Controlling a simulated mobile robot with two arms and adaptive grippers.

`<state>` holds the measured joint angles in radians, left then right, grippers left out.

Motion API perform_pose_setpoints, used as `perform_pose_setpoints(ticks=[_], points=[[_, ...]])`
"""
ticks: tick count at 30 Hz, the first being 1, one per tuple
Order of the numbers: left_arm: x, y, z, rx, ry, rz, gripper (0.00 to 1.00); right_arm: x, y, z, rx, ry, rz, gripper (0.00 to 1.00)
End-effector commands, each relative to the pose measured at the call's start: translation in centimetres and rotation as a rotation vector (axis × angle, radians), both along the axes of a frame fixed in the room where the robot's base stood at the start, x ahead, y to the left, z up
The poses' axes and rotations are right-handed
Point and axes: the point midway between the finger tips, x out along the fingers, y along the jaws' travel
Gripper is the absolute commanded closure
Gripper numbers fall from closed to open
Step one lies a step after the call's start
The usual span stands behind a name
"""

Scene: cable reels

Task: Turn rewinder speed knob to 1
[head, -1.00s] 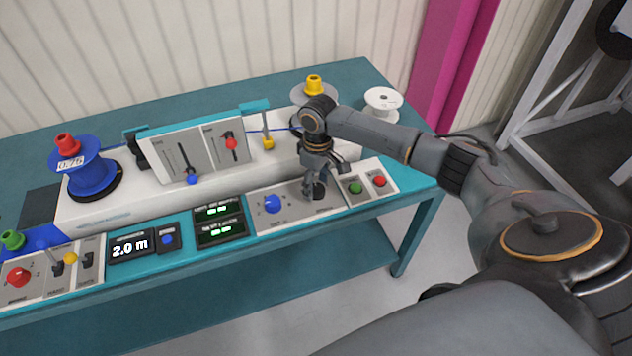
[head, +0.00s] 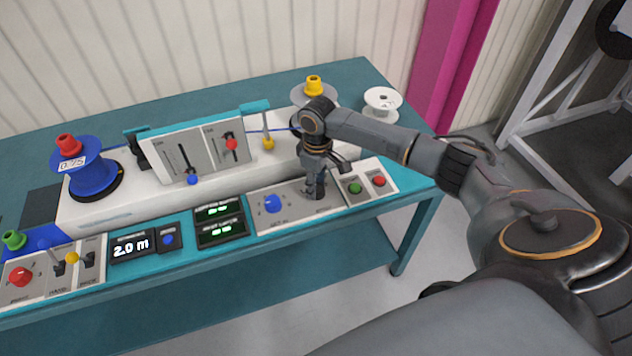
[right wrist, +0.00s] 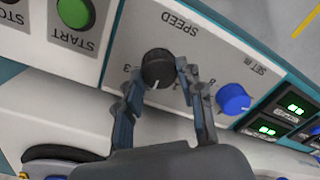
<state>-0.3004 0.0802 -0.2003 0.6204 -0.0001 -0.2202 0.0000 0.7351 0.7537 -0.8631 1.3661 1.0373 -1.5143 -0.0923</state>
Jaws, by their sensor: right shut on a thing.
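The black speed knob (right wrist: 158,68) sits on a light panel marked SPEED in the right wrist view. Its white pointer line faces the bottom of that view, between the printed 3 on the left and the 1 on the right. My right gripper (right wrist: 157,88) is shut on the knob, one finger on each side. In the head view my right gripper (head: 316,190) points down at the panel and mostly hides the knob. My left gripper is not in view.
A blue knob (head: 272,204) is left of the gripper on the same panel. Green (head: 355,188) and red (head: 379,181) buttons are close on its right. The white machine housing (head: 130,205) and a yellow-topped spindle (head: 314,86) stand behind.

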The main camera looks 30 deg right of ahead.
Motion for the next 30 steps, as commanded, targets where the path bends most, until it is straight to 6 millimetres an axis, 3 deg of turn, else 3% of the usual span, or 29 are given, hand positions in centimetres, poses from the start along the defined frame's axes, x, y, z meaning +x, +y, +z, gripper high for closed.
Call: perform_pose_setpoints(ticks=[15,30], points=[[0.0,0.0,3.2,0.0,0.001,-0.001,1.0,0.0,0.2,0.3,0.003,-0.001,0.428,0.94],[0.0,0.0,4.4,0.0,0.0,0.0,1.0,0.0,0.3,0.2,0.002,-0.003,0.839,0.94]])
